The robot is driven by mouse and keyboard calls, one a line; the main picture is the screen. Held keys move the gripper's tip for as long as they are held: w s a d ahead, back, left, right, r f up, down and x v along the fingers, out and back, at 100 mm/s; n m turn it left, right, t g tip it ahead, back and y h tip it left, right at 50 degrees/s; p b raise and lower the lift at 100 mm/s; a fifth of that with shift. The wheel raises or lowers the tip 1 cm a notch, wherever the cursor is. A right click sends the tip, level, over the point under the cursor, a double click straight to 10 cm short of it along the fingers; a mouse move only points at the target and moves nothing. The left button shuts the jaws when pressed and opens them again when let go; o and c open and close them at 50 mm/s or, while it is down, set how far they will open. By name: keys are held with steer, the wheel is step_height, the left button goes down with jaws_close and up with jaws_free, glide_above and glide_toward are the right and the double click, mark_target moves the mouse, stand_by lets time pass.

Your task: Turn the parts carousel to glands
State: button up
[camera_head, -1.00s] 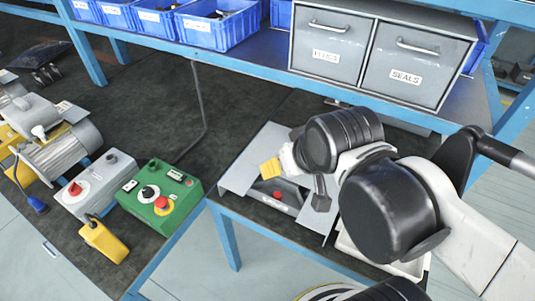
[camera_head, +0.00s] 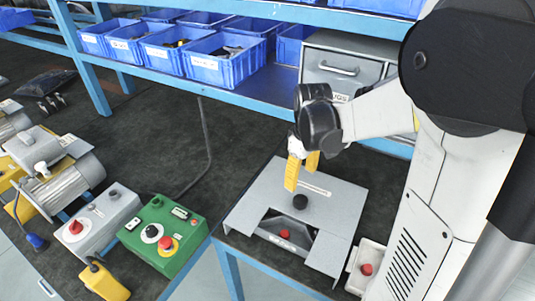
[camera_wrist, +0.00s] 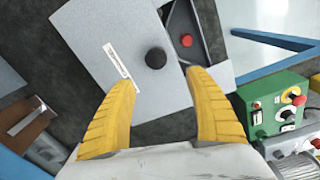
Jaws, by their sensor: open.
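The parts carousel is a grey sheet-metal housing (camera_head: 262,200) at the bench's front right, with a label strip too small to read. A black round knob (camera_head: 300,202) stands on its top, also visible in the wrist view (camera_wrist: 156,57). A cut-out in front shows a dark compartment with a red-topped part (camera_head: 284,234); I cannot tell which compartment it is. My gripper (camera_head: 301,178) points down above the housing, its yellow fingers open and empty. In the wrist view the knob lies just beyond and between the fingertips (camera_wrist: 160,78), apart from them.
A green control box (camera_head: 162,236) with knobs and a red button is left of the carousel. A white tray with a red-topped part (camera_head: 366,269) stands at its right. Blue bins (camera_head: 222,62) and grey drawers (camera_head: 340,67) fill the shelf behind. Dark bench surface lies between.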

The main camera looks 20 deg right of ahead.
mark_target(300, 199)
steer(key=shift+w+d+f, duration=0.15)
steer(key=shift+d+f, duration=0.4)
steer(key=shift+f, duration=0.3)
step_height(300, 199, down, 11)
steer(key=b, duration=0.4)
steer(key=shift+r, duration=0.2)
jaws_close()
